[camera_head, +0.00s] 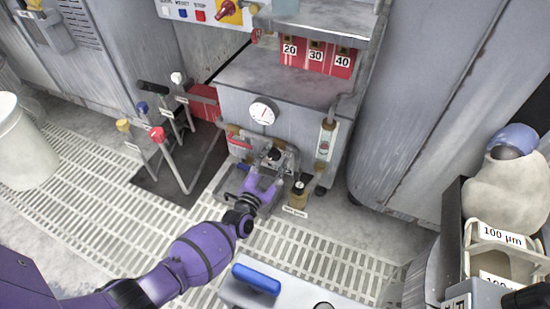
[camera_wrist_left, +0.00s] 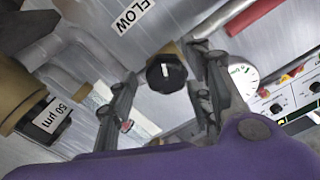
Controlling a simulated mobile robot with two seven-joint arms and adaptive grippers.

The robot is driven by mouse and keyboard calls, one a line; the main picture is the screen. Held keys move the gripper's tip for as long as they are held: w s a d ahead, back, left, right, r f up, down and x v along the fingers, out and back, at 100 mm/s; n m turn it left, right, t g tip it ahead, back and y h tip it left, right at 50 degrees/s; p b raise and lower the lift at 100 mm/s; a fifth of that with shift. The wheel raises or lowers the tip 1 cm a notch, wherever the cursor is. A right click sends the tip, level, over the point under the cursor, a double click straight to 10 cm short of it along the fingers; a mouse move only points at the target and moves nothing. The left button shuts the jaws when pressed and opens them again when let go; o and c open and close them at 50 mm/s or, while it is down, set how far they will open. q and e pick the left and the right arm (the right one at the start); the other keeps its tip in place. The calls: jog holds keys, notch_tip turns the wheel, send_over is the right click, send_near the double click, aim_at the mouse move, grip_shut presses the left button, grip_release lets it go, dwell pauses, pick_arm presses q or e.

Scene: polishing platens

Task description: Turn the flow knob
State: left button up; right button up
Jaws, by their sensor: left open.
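The flow knob (camera_wrist_left: 167,73) is black and round with a white pointer line, on a brass-coloured stem. A white FLOW label (camera_wrist_left: 133,16) is on the metal beside it. In the head view the dark knob (camera_head: 273,154) is on the low front of the grey machine, partly hidden by my gripper. My left gripper (camera_head: 268,172) is open in front of it. In the left wrist view the fingers of my left gripper (camera_wrist_left: 165,88) are spread to either side of the knob, with visible gaps. Whether a fingertip touches it I cannot tell. My right gripper is not in view.
A white dial gauge (camera_head: 263,112) is above the knob. A brass cylinder (camera_head: 299,191) stands close on the right, and a clear flow tube (camera_head: 326,139) is beyond it. Coloured levers (camera_head: 158,133) stand to the left. A blue-handled white lid (camera_head: 256,279) is nearer me.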

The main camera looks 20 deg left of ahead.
pick_arm(q)
jog(key=s, duration=1.1)
jog(key=shift+a, duration=0.15)
jog(key=shift+s, duration=0.1)
